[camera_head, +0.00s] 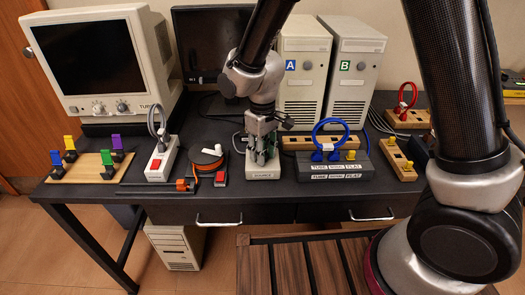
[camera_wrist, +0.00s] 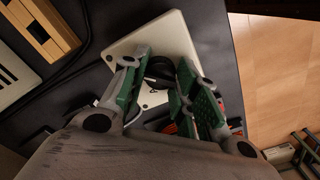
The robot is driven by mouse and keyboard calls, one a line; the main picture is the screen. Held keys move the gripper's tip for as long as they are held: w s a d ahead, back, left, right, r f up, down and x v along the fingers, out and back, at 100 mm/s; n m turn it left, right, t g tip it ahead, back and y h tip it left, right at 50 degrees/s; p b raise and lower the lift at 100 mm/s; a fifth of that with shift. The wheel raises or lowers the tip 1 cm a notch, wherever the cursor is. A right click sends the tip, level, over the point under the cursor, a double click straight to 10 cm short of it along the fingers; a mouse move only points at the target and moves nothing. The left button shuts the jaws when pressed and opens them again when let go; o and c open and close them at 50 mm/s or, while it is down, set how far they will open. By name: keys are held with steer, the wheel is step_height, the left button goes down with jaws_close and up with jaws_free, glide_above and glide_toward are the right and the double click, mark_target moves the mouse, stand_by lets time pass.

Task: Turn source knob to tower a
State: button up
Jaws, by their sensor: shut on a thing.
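A white source box (camera_head: 263,174) stands near the front edge of the dark table, its label facing front. In the wrist view the white box (camera_wrist: 183,35) lies under my gripper (camera_wrist: 160,72), with a dark knob (camera_wrist: 159,68) on its top. My green-padded fingers are on either side of the knob and shut on it. In the head view my gripper (camera_head: 262,150) points down over the box and hides the knob. Tower A (camera_head: 301,83), beige with a blue A label, stands behind; tower B (camera_head: 353,87), with a green B label, is to its right.
A switch box (camera_head: 335,170) with a blue cable is close to the right of the source box. An orange cable reel (camera_head: 208,161) and a white block with a red switch (camera_head: 158,165) are to the left. A beige monitor (camera_head: 97,60) stands at the back left.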

steer(key=n, duration=0.4)
steer(key=shift+n, duration=0.4)
steer(key=n, duration=0.4)
steer(key=shift+n, duration=0.3)
steer(key=n, duration=0.4)
steer(key=shift+n, duration=2.1)
steer(key=o, duration=1)
